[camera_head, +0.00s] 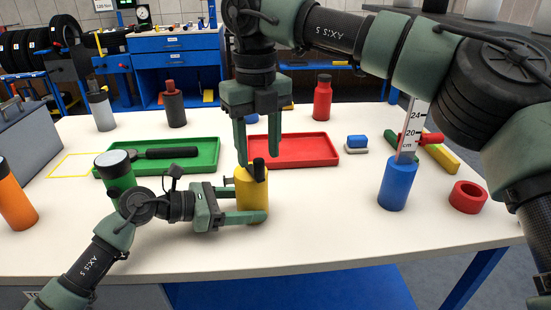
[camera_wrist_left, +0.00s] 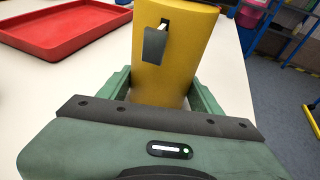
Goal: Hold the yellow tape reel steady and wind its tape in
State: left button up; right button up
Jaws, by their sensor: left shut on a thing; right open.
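The yellow tape reel (camera_head: 252,192) stands upright on the table near its front. A black crank knob (camera_head: 259,170) sticks up from its top. My left gripper (camera_head: 248,203) is shut around the reel's body from the left. In the left wrist view the reel (camera_wrist_left: 178,62) stands between the fingers. A dark tab (camera_wrist_left: 155,45) sits at a slot in its side, with a short white bit at the slot. My right gripper (camera_head: 256,155) is open, pointing down just above the reel, with its fingertips near the knob; whether they touch it I cannot tell.
A green tray (camera_head: 205,162) with a black-handled tool and a red tray (camera_head: 292,150) lie behind the reel. A blue cylinder (camera_head: 397,184) with an upright white scale and a red ring (camera_head: 468,197) stand to the right. The table front right of the reel is clear.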

aim_at(259, 160)
jog(key=shift+f, duration=2.2)
jog(key=shift+c, duration=0.4)
jog(key=c, duration=0.9)
